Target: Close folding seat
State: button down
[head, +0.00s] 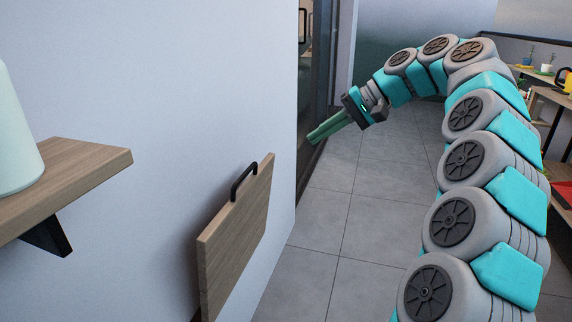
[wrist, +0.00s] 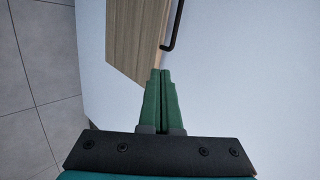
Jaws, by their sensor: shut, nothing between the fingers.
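The folding seat (head: 238,235) is a light wooden panel on the white wall, with a black handle (head: 243,182) at its upper edge. It stands close to upright along the wall; its lower end is cut off in the head view, and I cannot tell whether it lies flat against the wall. In the wrist view, the seat panel (wrist: 135,38) and black handle (wrist: 175,28) show just beyond the fingertips. My gripper (head: 312,138) is shut and empty, its green fingers together. It is to the right of the seat and higher in the head view, apart from the handle.
A wooden shelf (head: 85,185) with a pale green container (head: 15,135) juts from the wall at the left. The grey tiled floor (head: 330,215) is clear beside the wall. Tables with plants and other items stand at the far right.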

jog(key=a+r+x, duration=0.1)
jog(key=x, duration=1.2)
jog(key=shift+w+a+p, duration=0.15)
jog(key=shift+a+p, duration=0.15)
